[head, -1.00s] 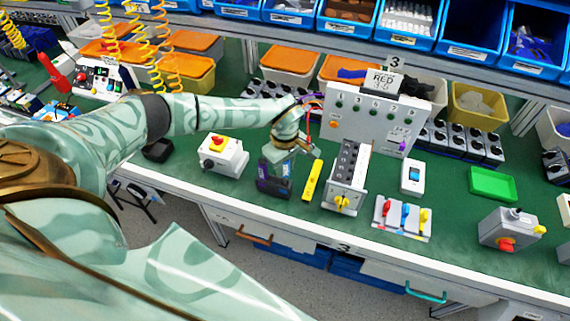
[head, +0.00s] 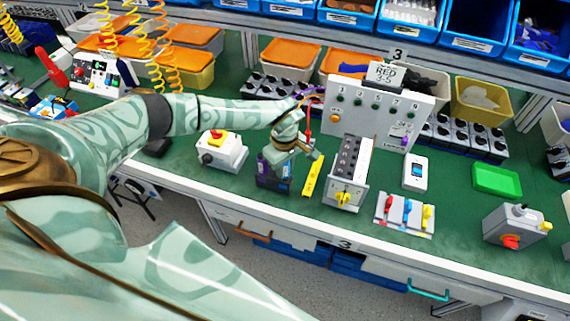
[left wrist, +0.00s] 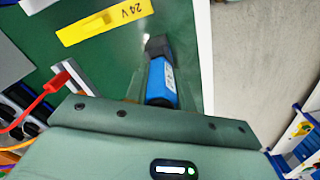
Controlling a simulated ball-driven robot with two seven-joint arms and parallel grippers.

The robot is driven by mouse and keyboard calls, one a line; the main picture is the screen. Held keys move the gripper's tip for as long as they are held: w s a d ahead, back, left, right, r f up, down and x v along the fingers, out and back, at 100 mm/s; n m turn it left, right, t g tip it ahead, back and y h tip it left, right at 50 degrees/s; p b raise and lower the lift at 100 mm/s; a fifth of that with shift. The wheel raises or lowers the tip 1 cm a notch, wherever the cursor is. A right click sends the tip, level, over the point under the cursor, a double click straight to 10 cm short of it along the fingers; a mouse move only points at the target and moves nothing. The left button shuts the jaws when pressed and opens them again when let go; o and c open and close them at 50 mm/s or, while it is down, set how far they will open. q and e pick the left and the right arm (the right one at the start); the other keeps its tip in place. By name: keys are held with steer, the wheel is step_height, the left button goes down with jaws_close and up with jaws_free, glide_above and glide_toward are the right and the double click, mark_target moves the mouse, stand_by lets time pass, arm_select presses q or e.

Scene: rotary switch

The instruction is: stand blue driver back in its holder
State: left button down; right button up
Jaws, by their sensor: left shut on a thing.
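My left gripper (head: 285,165) is over the front of the green bench, left of the yellow block. It is shut on the blue driver, a blue cylinder with a black end and a pale label, seen in the left wrist view (left wrist: 160,84). In the head view the gripper hides much of the driver; a dark blue-purple body (head: 273,180) shows just below it. I cannot tell whether this is all driver or partly its holder, nor whether the driver touches the bench. The right gripper is not in view.
A yellow block (head: 312,176) marked 24V lies close right of the gripper. A switch box (head: 222,152) stands to the left. A terminal unit with a yellow knob (head: 346,190) and an upright panel (head: 376,112) stand to the right. The bench's front edge is near.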

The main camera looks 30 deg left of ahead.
arm_select(q)
steer(key=shift+f+b, duration=0.4)
steer(key=shift+f, duration=0.3)
steer(key=shift+f, duration=0.1)
steer(key=c, duration=1.1)
jaws_free()
steer(key=shift+r, duration=0.2)
step_height(320, 180, up, 16)
steer(key=p, duration=0.2)
